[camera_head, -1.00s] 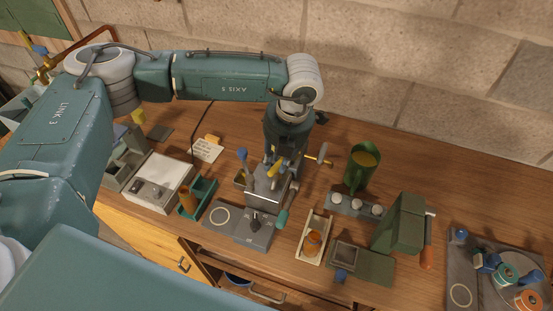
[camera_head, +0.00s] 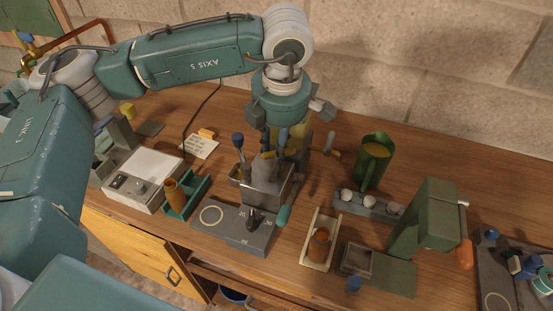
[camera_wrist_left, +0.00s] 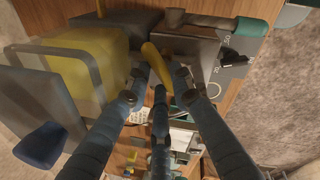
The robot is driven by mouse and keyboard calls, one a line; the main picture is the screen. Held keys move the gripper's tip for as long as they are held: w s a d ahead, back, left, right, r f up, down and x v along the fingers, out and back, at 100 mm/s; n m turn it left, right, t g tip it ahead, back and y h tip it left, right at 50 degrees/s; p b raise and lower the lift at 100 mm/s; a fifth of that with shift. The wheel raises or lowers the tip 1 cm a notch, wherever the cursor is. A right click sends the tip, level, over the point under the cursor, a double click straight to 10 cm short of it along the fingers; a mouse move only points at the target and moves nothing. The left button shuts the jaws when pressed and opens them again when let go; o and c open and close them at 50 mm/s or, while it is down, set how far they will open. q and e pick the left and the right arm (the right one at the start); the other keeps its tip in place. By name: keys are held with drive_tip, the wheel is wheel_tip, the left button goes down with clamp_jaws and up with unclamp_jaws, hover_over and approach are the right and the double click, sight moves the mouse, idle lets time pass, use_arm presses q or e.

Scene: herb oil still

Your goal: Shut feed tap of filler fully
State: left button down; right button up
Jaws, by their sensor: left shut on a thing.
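The filler (camera_head: 262,190) is the grey machine in the middle of the bench, with a numbered dial base (camera_head: 235,230) in front. Its yellow tank (camera_wrist_left: 80,70) shows on the left in the left wrist view. The feed tap's yellow lever (camera_wrist_left: 157,65) lies between my left fingers in that view. My left gripper (camera_head: 280,148) points down over the filler. It is shut on the yellow lever (camera_head: 270,155), whose far part the fingers partly hide. My right gripper is out of view.
A blue-knobbed lever (camera_head: 238,142) stands left of the gripper and a teal-handled lever (camera_head: 284,214) sits at the front right. A green jug (camera_head: 373,160), a wooden tray with an amber bottle (camera_head: 308,258) and a green press (camera_head: 425,215) stand to the right.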

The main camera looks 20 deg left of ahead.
use_arm(q)
drive_tip(key=m+b, duration=0.3)
drive_tip(key=shift+w+f+m+h+b, duration=0.1)
drive_tip(key=shift+f+m+h+b, duration=0.2)
drive_tip(key=shift+b, duration=0.1)
drive_tip(key=shift+r+m+h+b, duration=0.2)
drive_tip(key=shift+m+b, duration=0.45)
drive_tip(key=shift+m, duration=0.25)
drive_tip(key=shift+r+m+h+b, duration=0.1)
drive_tip(key=shift+m+h+b, duration=0.1)
drive_tip(key=shift+m+b, duration=0.55)
drive_tip(key=shift+m, duration=0.35)
drive_tip(key=c, duration=1.5)
unclamp_jaws()
drive_tip(key=shift+r, duration=0.2)
drive_tip(key=r, duration=0.3)
drive_tip(key=s+r, duration=0.1)
drive_tip(key=r, duration=0.3)
drive_tip(key=s+r, duration=0.1)
drive_tip(key=r, duration=0.3)
drive_tip(key=shift+s+a+r, duration=0.1)
drive_tip(key=shift+s+r, duration=0.05)
drive_tip(key=shift+r, duration=0.05)
